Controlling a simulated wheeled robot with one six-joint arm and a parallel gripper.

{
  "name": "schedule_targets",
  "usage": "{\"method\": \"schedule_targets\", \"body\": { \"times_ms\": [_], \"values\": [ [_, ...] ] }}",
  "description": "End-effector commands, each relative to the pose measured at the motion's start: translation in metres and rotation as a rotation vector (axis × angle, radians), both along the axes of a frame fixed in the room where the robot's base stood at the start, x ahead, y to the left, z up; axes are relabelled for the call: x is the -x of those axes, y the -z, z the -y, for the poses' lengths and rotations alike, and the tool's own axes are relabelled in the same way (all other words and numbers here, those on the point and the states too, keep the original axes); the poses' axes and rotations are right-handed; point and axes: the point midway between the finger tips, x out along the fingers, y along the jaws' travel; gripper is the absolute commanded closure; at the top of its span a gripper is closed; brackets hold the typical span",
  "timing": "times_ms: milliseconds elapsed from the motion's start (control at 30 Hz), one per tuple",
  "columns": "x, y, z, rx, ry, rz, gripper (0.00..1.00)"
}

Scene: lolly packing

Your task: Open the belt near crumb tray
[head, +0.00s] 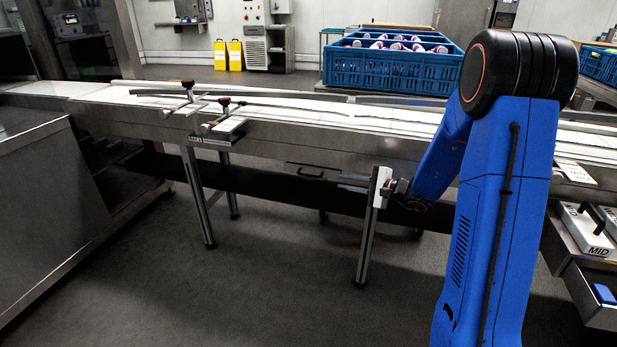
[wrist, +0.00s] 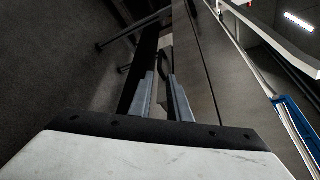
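The crumb tray's front (head: 322,177) is a grey panel low on the side of the steel conveyor, with a thin dark handle (head: 305,167). It looks flush with the conveyor side. My gripper (head: 350,183) is at the right of the handle, pointing left along the conveyor side. In the wrist view the two grey fingers (wrist: 162,75) are apart with nothing visible between them. The dark curved handle (wrist: 166,60) shows just beyond their tips; a gap seems to remain, but contact is hard to judge.
The conveyor (head: 265,150) runs across the view on metal legs (head: 197,197). A blue crate (head: 390,70) with bottle-like items stands behind it. A steel cabinet (head: 45,200) is at left, a shelf with a "MID" box (head: 585,230) at right. The floor in front is clear.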

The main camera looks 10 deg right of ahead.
Motion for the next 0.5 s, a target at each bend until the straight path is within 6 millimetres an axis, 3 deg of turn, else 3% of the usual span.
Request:
{"method": "schedule_targets", "body": {
  "times_ms": [500],
  "values": [
    [-0.06,0.017,-0.057,0.001,-0.005,0.0,0.83]
  ]
}}
